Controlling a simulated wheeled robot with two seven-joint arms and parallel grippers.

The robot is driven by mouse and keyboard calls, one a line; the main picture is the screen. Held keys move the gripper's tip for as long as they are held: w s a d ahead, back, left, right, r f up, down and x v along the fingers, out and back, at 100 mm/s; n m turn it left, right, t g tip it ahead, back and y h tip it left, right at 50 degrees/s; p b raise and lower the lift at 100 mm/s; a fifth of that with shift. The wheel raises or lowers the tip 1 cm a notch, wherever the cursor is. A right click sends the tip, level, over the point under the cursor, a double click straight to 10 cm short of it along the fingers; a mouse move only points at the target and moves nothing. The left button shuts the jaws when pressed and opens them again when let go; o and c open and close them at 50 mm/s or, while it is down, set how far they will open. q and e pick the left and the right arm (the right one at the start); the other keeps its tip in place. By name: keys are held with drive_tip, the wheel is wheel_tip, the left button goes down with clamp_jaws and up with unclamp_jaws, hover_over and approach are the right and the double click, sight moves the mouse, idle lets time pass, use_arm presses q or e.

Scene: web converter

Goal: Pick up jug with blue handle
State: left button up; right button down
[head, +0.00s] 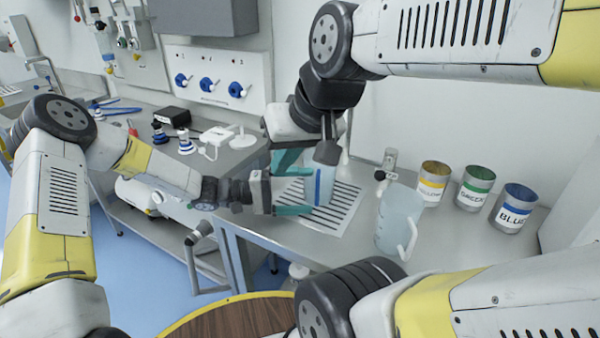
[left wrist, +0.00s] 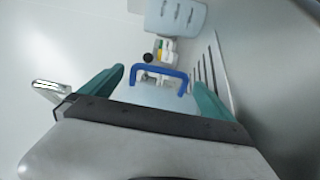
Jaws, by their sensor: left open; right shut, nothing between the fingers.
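The jug with the blue handle (head: 326,187) stands on the striped mat on the bench in the head view. Its blue handle faces my left gripper. My left gripper (head: 306,191) is open, its teal fingers reaching in from the left beside the jug. My right gripper (head: 288,157) is shut and empty, pointing down just above and left of the jug. It and its wrist hide the jug's upper part.
A pale jug with a white handle (head: 398,222) stands to the right. Yellow (head: 433,184), green (head: 474,187) and blue (head: 514,209) labelled cans stand farther right. The striped mat (head: 345,215) lies under the jug. A wall closes the bench's back.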

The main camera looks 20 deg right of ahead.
use_arm(q)
drive_tip(key=x, duration=0.7)
drive_tip(key=shift+w+d+f, duration=0.1)
drive_tip(key=shift+d, duration=0.1)
drive_tip(key=shift+c, duration=0.2)
drive_tip(key=c, duration=1.8)
